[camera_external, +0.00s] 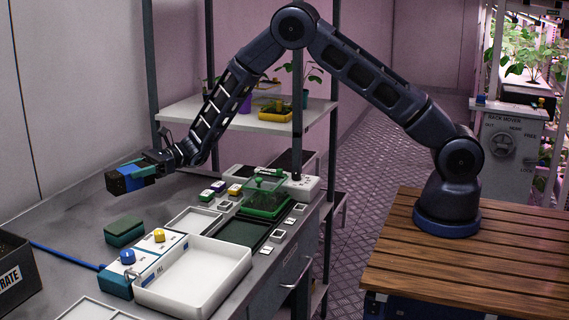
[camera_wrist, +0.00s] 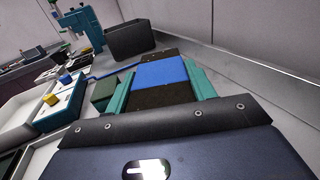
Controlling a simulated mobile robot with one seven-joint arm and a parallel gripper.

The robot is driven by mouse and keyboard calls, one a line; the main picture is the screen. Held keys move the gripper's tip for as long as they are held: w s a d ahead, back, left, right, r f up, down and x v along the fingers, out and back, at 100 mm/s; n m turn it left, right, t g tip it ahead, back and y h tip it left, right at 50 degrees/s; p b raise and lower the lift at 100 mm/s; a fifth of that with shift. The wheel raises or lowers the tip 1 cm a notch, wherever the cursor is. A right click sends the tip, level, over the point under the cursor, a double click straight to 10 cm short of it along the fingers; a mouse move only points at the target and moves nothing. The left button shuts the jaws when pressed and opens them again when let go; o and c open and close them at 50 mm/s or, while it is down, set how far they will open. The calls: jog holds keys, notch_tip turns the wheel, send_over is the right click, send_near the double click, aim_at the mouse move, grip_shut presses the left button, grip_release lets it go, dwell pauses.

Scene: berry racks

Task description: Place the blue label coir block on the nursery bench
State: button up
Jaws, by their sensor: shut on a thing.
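The blue label coir block (camera_external: 123,181) is a dark brown block with a blue band round its middle. It is in my gripper (camera_external: 140,172), held above the back left part of the grey bench (camera_external: 62,232), which I take as the nursery bench. In the wrist view the block (camera_wrist: 161,72) sits between the two teal fingers of my gripper (camera_wrist: 160,86), which press on its sides. The block's underside and its exact height over the bench are hidden.
A green block (camera_external: 124,229) lies on the bench below. A dark crate (camera_external: 14,268) stands at the left edge, with a blue cable (camera_external: 65,255) beside it. A box with blue and yellow knobs (camera_external: 143,262) and a white tray (camera_external: 195,278) are in front. Bare bench lies by the wall.

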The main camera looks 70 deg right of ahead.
aim_at(131, 187)
jog(key=shift+f, duration=2.55)
jog(key=shift+f, duration=0.15)
jog(key=o, duration=1.2)
jog(key=shift+d, duration=0.15)
jog(key=v, duration=0.7)
jog(key=shift+s+d, duration=0.1)
jog(key=shift+d, duration=0.05)
